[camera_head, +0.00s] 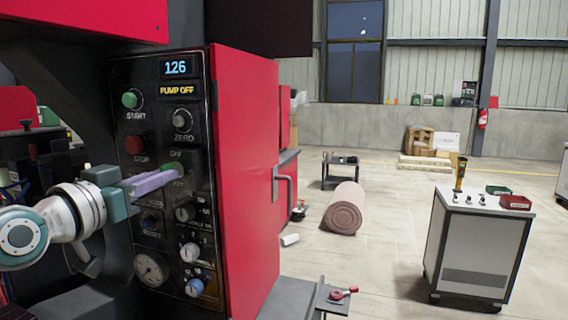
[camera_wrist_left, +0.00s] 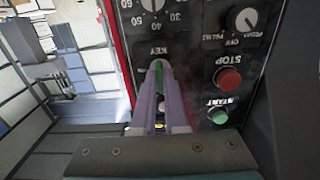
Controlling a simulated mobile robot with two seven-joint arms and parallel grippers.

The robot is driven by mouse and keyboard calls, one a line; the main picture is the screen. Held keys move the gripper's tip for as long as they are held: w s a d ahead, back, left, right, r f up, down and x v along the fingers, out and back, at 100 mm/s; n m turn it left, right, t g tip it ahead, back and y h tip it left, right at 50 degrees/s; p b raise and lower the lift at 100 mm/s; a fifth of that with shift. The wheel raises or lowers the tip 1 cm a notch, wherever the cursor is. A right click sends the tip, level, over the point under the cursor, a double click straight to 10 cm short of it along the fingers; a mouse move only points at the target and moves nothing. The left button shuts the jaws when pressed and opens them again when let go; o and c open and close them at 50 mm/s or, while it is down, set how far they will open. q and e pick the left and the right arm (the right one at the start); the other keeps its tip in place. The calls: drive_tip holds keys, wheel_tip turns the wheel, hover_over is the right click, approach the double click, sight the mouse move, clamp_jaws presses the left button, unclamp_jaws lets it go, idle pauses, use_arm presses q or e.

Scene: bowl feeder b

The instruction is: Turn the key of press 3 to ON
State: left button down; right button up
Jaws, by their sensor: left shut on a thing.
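The black control panel (camera_head: 160,200) of the red press is at the left in the head view. Its display (camera_head: 177,68) reads 126 with PUMP OFF below. A green key (camera_head: 194,168) shows at the fingertips, by an OFF label above and a KEY label below. My left gripper (camera_head: 178,174) has its pale purple fingers shut on the key. In the left wrist view the green key (camera_wrist_left: 159,76) shows between the two fingers. The fingers hide much of the key, so its exact angle is unclear. No press number is readable.
A green START button (camera_head: 131,99) and red STOP button (camera_head: 135,145) are close to the fingers. Several knobs and a gauge (camera_head: 151,268) lie below. The red cabinet door (camera_head: 245,180) has a handle (camera_head: 284,188).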

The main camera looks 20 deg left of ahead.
idle(0.5)
use_arm(q)
drive_tip(key=m+p, duration=0.1)
drive_tip(key=m, duration=0.4)
